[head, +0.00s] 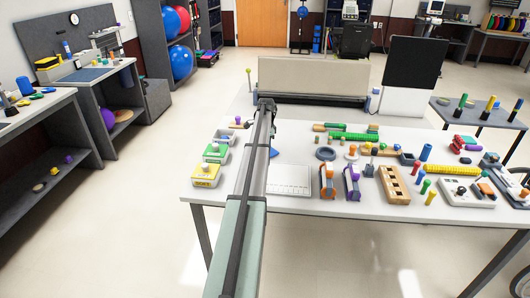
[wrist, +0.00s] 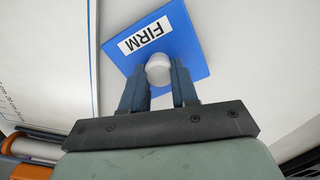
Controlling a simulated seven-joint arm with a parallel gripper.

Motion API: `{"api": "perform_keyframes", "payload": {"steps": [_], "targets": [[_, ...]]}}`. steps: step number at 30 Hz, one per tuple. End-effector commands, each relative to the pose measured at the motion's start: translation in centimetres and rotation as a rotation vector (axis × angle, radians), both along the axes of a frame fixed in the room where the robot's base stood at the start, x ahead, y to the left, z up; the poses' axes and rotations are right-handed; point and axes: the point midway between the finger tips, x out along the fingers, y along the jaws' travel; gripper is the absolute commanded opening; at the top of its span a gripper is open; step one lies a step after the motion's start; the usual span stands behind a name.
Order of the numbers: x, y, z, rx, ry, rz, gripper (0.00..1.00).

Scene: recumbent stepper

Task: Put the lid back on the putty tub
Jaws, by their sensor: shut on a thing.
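A blue square lid (wrist: 190,42) with a white FIRM label and a round white knob (wrist: 158,70) fills the middle of the wrist view. My gripper (wrist: 159,84) is shut on the knob, one finger on each side. In the head view only a blue corner of the lid (head: 273,153) shows beside my arm, which hides the gripper. I cannot tell whether the lid touches the table. A pale, seemingly lidless tub (head: 223,138) stands behind two lidded tubs at the table's left; its inside is unclear.
A green-lidded tub (head: 215,153) and a yellow-lidded SOFT tub (head: 205,176) stand at the left edge of the white table (head: 330,212). A white printed sheet (head: 288,180) lies right of my arm. Pegs, rollers and a wooden block (head: 393,185) crowd the right.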

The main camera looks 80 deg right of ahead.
Motion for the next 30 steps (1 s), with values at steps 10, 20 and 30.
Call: {"api": "perform_keyframes", "payload": {"steps": [10,20,30], "targets": [[0.0,0.0,0.1,0.0,0.0,0.0,0.0],[0.0,0.0,0.8,-0.001,0.0,0.0,0.0],[0.0,0.0,1.6,-0.001,0.0,0.0,0.0]]}}
